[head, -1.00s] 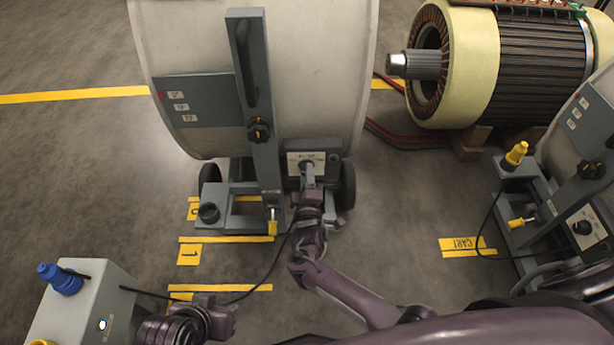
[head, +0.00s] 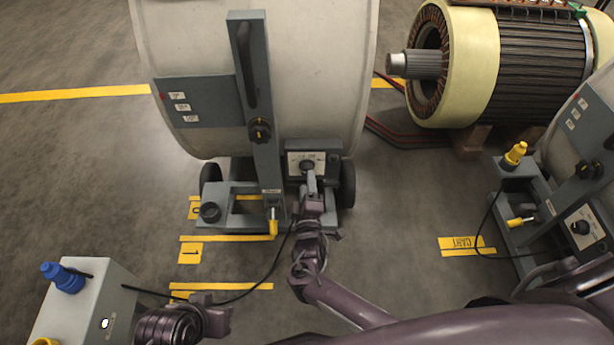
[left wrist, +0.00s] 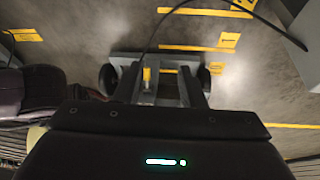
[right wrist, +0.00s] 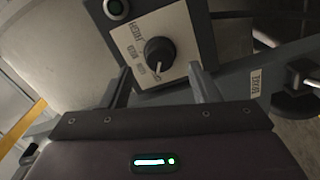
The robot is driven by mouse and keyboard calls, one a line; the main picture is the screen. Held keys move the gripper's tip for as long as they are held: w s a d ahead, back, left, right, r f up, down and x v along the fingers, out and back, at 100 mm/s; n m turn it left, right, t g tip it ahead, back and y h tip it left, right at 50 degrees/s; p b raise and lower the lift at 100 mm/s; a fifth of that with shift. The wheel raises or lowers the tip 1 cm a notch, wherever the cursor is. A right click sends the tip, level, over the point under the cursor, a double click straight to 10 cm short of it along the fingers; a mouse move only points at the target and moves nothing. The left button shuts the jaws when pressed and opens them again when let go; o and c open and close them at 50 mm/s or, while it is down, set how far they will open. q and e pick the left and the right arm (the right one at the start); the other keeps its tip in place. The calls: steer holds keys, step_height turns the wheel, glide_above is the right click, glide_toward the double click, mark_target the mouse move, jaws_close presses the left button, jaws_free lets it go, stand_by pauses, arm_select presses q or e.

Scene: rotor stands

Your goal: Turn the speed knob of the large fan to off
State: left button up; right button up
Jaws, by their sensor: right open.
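The large fan (head: 290,75) stands on a wheeled grey stand. Its speed knob (right wrist: 160,50) is black and round, on a white plate marked HIGH, MED and lower labels. The knob's white pointer line aims down toward the lowest label, seemingly OFF. The knob also shows in the head view (head: 307,165). My right gripper (right wrist: 160,72) is open, its fingers apart on either side below the knob, seemingly not touching it. It shows in the head view (head: 311,188) just in front of the control box. My left gripper (head: 218,316) hangs low, empty; its fingers look apart.
Another black knob (head: 260,130) is on the fan's upright. A grey box (head: 85,300) with a blue plug stands front left, its cable crossing the floor. A second fan cart (head: 530,195) stands at right.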

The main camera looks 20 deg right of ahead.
arm_select(q)
steer(key=shift+s+a+r+g+p, duration=0.15)
steer(key=shift+s+a+g+p, duration=0.2)
steer(key=shift+a, duration=0.2)
arm_select(e)
steer(key=v, duration=0.4)
steer(key=shift+s+a, duration=0.1)
steer(key=shift+s, duration=0.15)
arm_select(q)
steer(key=shift+w+a, duration=0.1)
steer(key=shift+w, duration=0.1)
